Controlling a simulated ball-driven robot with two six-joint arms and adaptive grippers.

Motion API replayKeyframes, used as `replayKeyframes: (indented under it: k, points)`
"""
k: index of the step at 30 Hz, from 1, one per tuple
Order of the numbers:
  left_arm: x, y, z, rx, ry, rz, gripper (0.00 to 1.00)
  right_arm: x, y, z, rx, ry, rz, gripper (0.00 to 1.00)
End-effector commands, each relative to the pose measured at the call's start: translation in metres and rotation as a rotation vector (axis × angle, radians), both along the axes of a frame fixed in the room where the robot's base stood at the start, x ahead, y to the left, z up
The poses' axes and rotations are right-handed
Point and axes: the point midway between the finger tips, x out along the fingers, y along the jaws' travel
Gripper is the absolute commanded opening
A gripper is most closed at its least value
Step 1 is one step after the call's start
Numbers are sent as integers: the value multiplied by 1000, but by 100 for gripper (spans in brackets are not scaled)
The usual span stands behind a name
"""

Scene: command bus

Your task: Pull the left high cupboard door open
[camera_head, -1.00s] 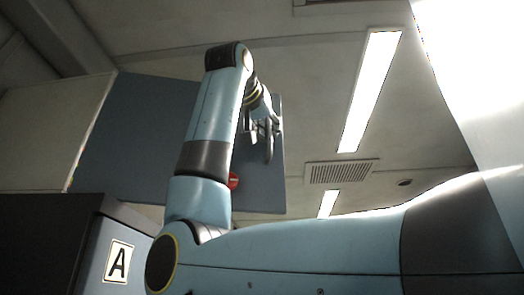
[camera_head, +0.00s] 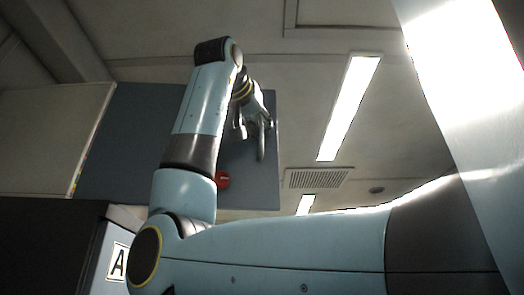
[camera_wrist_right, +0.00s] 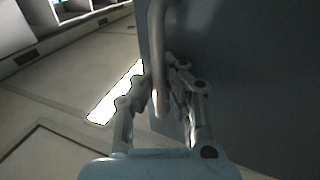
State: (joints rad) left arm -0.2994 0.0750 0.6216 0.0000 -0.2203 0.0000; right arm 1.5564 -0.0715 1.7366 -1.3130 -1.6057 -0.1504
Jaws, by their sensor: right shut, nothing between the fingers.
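The high cupboard door is a blue-grey panel (camera_head: 135,140) in the upper left of the head view. It fills the right of the right wrist view (camera_wrist_right: 250,75). Its bar handle (camera_head: 262,140) stands near its right edge in the head view. In the right wrist view the handle (camera_wrist_right: 157,50) hangs down at the fingers. My right gripper (camera_head: 247,120) is at the handle, shut with nothing between its fingers (camera_wrist_right: 160,98). Whether it touches the bar is unclear. I cannot tell whether the door is ajar. My left gripper is not in view.
A red round part (camera_head: 222,180) shows on the panel beside my arm. A cream panel (camera_head: 45,140) adjoins at left. Ceiling lights (camera_head: 348,105) and a vent (camera_head: 318,178) are to the right.

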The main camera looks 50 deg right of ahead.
Motion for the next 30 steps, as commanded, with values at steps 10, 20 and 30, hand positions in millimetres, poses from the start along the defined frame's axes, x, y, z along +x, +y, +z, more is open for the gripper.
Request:
replayKeyframes:
  k: [10, 20, 30]
  points:
    - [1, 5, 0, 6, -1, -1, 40, 0, 0, 0, 1, 0, 0, 21]
    - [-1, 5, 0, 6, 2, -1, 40, -10, 36, 0, 0, 0, 6, 21]
    - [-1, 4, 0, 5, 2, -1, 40, -24, 72, 0, 1, 0, 1, 21]
